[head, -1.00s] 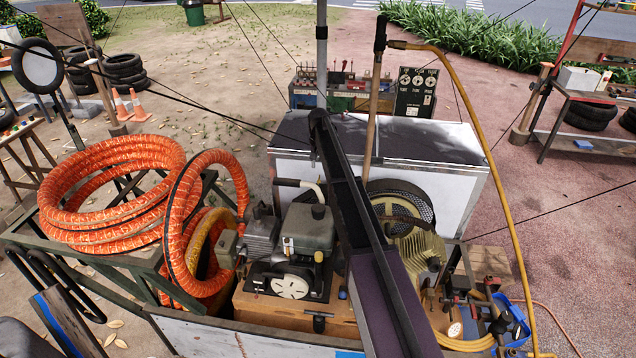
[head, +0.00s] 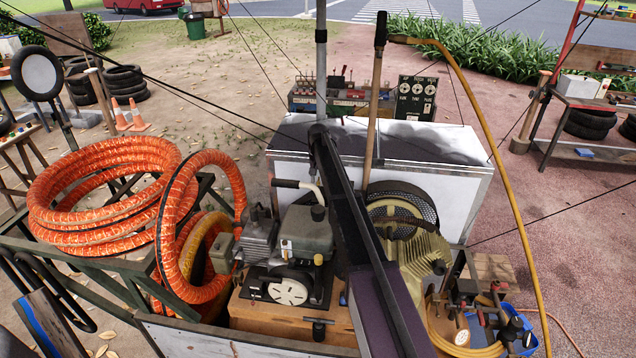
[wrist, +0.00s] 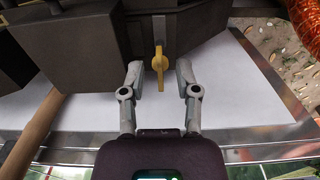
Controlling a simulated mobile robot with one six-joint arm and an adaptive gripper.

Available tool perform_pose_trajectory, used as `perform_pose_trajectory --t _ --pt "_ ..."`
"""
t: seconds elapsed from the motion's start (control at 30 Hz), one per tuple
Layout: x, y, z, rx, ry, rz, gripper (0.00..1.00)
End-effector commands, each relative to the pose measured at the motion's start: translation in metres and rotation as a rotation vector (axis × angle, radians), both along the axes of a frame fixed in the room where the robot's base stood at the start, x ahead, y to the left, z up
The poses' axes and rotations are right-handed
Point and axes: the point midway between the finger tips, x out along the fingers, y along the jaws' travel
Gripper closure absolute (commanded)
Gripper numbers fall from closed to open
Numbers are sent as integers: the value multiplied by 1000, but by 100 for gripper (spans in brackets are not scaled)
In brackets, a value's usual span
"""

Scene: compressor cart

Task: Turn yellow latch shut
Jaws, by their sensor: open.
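The yellow latch (wrist: 159,62) shows in the wrist view as a narrow upright yellow piece on the dark housing (wrist: 100,50). My gripper (wrist: 158,72) is open, with one finger on each side of the latch and a visible gap on both sides. The fingertips look close to the housing; I cannot tell whether they touch it. In the head view I cannot make out the latch or my gripper's fingers.
A white box (head: 460,185) stands behind the engine (head: 305,235) and the yellow-green fan housing (head: 415,255). Orange hose coils (head: 95,205) lie at left. A wooden pole (head: 374,110) and a yellow hose (head: 505,190) rise at right.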

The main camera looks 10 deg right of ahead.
Motion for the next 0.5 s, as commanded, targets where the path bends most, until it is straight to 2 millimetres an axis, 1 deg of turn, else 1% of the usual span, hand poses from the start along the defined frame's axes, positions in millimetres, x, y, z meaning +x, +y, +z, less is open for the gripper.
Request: perform_pose_trajectory --t 0.33,0.37,0.4,0.47,0.5 --pt "0 2 -1 0 0 2 59" --pt "0 2 -1 0 0 2 64" --pt "0 2 -1 0 0 2 76" --pt "0 2 -1 0 0 2 94" --pt "0 2 -1 0 0 2 100"
